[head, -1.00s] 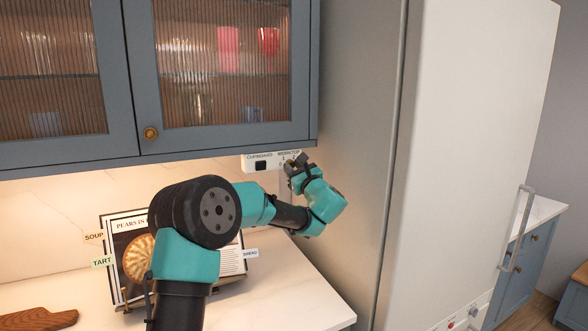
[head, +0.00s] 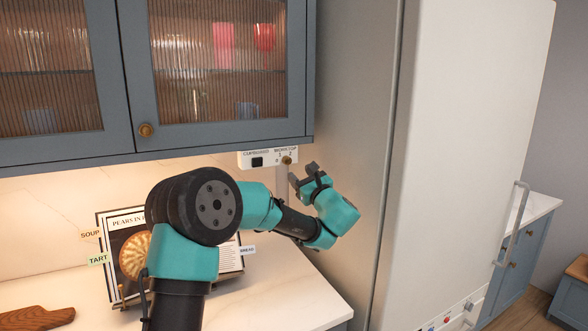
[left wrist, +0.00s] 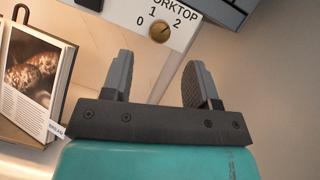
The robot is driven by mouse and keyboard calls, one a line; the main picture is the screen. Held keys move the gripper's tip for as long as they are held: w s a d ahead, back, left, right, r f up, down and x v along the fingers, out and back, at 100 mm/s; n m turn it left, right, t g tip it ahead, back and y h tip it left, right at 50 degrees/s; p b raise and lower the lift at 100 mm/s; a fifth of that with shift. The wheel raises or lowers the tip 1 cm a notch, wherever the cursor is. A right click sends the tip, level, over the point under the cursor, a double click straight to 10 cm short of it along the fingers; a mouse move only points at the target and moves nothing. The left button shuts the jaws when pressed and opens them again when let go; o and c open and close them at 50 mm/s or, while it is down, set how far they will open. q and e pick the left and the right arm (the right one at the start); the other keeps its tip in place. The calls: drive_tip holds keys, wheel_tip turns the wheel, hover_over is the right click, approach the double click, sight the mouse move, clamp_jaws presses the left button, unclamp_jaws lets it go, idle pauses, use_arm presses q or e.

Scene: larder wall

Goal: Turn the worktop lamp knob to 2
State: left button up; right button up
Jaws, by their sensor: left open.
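The worktop lamp knob (head: 287,160) is a small brass dial on the white switch panel (head: 246,161) under the wall cupboard. In the left wrist view the knob (left wrist: 160,32) has the marks 0, 1 and 2 around it; its pointer looks turned toward the 2, but is too small to be sure. My left gripper (head: 304,177) is just below and right of the knob, apart from it. In the left wrist view its two fingers (left wrist: 158,66) are spread with nothing between them, and the knob lies beyond their tips. My right gripper is not in view.
A black cupboard switch (head: 257,162) sits left of the knob. The glass-door cupboard (head: 225,138) hangs above, and the tall fridge side (head: 350,110) stands close on the right. A recipe book (head: 128,250) and a wooden board (head: 35,320) are on the worktop.

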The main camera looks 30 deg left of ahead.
use_arm(q)
drive_tip(key=v, duration=1.1)
drive_tip(key=s+d+f+m+g+h, duration=0.15)
drive_tip(key=f+h, duration=0.25)
drive_tip(key=f, duration=0.7)
drive_tip(key=d+f+m+g+h, duration=0.1)
drive_tip(key=d+f+g+h, duration=0.2)
drive_tip(key=f, duration=0.7)
drive_tip(key=s+d+f+n+g+h, duration=0.1)
drive_tip(key=s+d+f+g+h, duration=0.15)
drive_tip(key=s+f, duration=0.4)
drive_tip(key=s+d+f+n+g+h, duration=0.2)
drive_tip(key=s+d+f+h, duration=0.15)
drive_tip(key=f, duration=0.55)
drive_tip(key=s+a+f+n+h, duration=0.2)
drive_tip(key=s+f+n+h, duration=0.3)
drive_tip(key=s+f+n, duration=0.4)
drive_tip(key=s+a+f+n+h, duration=0.1)
drive_tip(key=s+f+n+h, duration=0.4)
drive_tip(key=s+f+n, duration=0.4)
wheel_tip(320, 180, down, 2)
drive_tip(key=n, duration=0.3)
drive_tip(key=shift+a+f+n, duration=0.2)
drive_tip(key=shift+a+n, duration=0.15)
